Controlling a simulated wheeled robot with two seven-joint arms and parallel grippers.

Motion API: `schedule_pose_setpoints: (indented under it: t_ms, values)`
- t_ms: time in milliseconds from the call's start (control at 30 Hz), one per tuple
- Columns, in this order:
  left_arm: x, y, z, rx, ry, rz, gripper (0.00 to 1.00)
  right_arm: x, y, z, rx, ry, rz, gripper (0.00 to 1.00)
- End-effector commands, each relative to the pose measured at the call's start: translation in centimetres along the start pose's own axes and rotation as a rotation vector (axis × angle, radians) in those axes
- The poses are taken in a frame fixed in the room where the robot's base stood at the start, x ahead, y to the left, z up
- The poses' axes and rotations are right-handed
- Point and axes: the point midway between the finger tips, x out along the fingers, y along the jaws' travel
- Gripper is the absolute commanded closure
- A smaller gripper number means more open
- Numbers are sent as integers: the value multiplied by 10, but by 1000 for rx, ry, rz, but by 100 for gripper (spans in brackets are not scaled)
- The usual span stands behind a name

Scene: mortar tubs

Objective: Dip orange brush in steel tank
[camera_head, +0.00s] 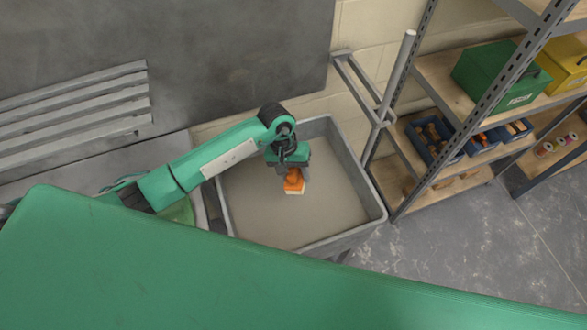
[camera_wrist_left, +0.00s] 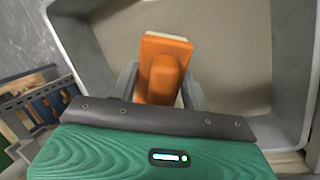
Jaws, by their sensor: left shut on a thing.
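The orange brush (camera_head: 294,184) has an orange body and a pale bristle edge. My left gripper (camera_head: 288,167) is shut on it and holds it over the grey tank (camera_head: 375,205), inside the outline of its rim. In the left wrist view the brush (camera_wrist_left: 163,68) sits between the two grey fingers of the gripper (camera_wrist_left: 160,88). The tank (camera_wrist_left: 75,45) holds a flat grey-beige fill (camera_head: 250,215). I cannot tell whether the bristles touch the fill. My right gripper is not in view.
A metal shelf rack (camera_head: 455,135) stands right of the tank, with a green toolbox (camera_head: 495,75), a yellow box (camera_head: 563,62) and blue bins (camera_head: 432,140). A grey slatted rack (camera_head: 75,105) is at the left. Open floor (camera_head: 470,245) lies at the lower right.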

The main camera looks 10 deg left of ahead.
Motion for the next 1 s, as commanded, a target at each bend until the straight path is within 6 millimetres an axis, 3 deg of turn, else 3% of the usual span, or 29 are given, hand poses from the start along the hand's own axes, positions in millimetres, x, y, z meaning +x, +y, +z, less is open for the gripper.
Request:
schedule_pose_setpoints:
  t_ms: [367, 1000]
  values:
    - [38, -10, -5, -1, -1, 2, 71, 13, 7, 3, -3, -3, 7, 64]
    - [95, -26, -15, 2, 2, 0, 71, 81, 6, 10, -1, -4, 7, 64]
